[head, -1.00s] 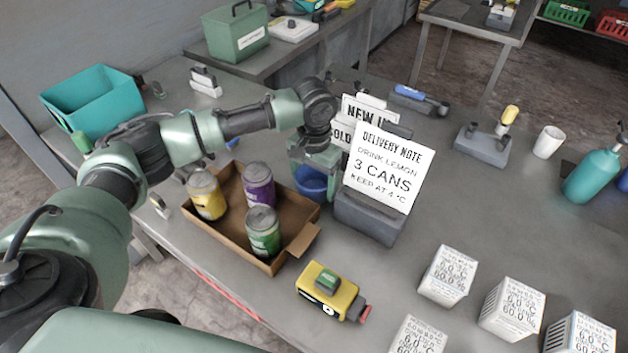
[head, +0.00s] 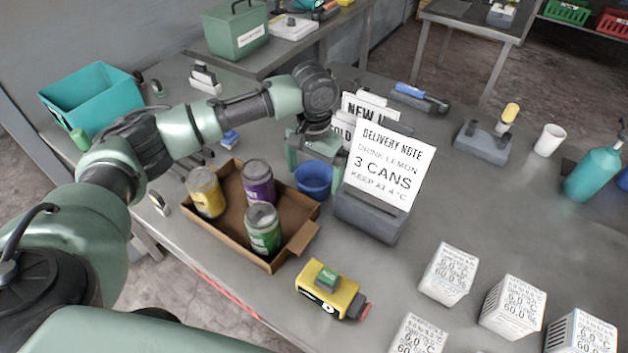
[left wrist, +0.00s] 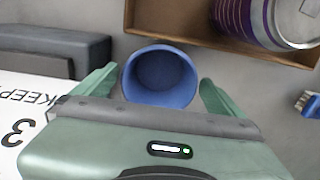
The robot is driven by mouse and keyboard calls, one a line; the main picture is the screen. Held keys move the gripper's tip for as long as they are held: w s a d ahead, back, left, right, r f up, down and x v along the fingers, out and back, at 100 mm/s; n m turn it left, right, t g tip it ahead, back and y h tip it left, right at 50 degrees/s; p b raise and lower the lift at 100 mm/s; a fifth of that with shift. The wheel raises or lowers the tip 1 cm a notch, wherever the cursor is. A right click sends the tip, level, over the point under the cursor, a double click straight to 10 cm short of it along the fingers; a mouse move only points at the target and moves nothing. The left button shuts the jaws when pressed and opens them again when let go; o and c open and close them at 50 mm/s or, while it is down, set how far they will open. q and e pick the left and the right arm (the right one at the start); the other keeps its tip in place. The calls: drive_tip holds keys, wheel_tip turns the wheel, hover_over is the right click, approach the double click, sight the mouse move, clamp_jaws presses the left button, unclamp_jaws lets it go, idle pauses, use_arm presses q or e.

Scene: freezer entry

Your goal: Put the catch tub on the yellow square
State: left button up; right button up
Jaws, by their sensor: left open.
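The blue tub (head: 313,178), which I take as the catch tub, stands upright on the grey bench, right of the cardboard box and left of the delivery note stand. My left gripper (head: 313,162) is open above it, pointing down. In the left wrist view the tub (left wrist: 160,76) shows its open mouth between the two spread green fingers (left wrist: 159,82), with a gap at each side. The tub looks empty. My right gripper is not in view. I see no yellow square marked on the bench.
The cardboard box (head: 289,244) holds a yellow, a purple and a green can. The delivery note stand (head: 368,215) is close to the tub's right. A yellow device (head: 330,290) lies in front, with white cubes (head: 449,273) at right. Bench between stand and bottle is mostly clear.

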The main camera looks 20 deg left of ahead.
use_arm(q)
wheel_tip(320, 180, up, 9)
drive_tip(key=b, duration=0.1)
drive_tip(key=m+p, duration=0.2)
drive_tip(key=m, duration=0.2)
hover_over(314, 182)
drive_tip(key=s, duration=0.2)
wheel_tip(314, 182, down, 4)
drive_tip(key=shift+m, duration=0.3)
drive_tip(key=f, duration=0.2)
drive_tip(key=f+p, duration=0.1)
drive_tip(key=f, duration=0.1)
drive_tip(key=d+f+p, duration=0.1)
drive_tip(key=f, duration=0.1)
drive_tip(key=shift+f, duration=0.95)
drive_tip(key=c, duration=1.4)
drive_tip(key=shift+c, duration=0.2)
drive_tip(key=shift+r, duration=0.1)
